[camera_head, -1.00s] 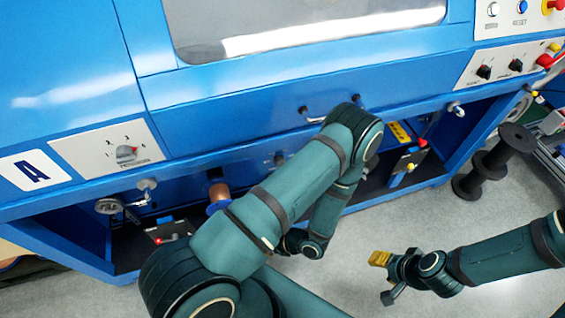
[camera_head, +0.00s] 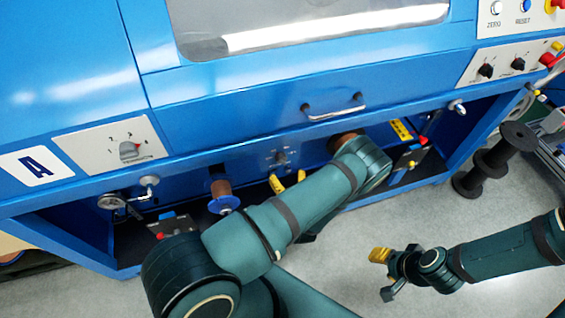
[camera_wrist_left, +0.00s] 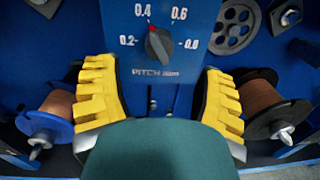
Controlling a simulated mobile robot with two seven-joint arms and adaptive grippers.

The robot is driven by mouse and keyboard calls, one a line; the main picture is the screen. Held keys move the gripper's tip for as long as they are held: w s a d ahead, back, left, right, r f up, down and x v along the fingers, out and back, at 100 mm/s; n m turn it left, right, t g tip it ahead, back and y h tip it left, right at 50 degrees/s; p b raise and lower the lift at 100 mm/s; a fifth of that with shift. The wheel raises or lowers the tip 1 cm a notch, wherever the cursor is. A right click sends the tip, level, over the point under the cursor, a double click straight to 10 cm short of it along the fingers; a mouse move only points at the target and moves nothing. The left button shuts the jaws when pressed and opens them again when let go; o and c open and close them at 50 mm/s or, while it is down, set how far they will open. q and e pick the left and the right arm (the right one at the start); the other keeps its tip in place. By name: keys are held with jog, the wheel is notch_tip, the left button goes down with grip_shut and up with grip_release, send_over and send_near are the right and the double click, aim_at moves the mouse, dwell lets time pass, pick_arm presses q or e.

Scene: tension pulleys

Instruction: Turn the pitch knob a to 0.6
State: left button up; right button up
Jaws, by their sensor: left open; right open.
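The knob also shows in the head view (camera_head: 281,158), under the machine's front edge. My left gripper (camera_wrist_left: 158,72) is open, its yellow fingers spread either side below the knob, not touching it. In the head view the left gripper (camera_head: 288,181) is just below the knob. My right gripper (camera_head: 384,274) is open and empty over the floor.
A copper-coloured spool (camera_wrist_left: 57,104) stands left of my left fingers and another spool (camera_wrist_left: 260,97) right of them. A metal handle (camera_head: 334,107) sticks out above the recess. Black spools (camera_head: 494,160) stand on the floor at right. The floor around my right gripper is clear.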

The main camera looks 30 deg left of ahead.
aim_at(283, 163)
pick_arm(q)
jog(key=x, duration=0.6)
jog(key=shift+a+b, duration=0.1)
jog(key=shift+b, duration=0.25)
grip_shut()
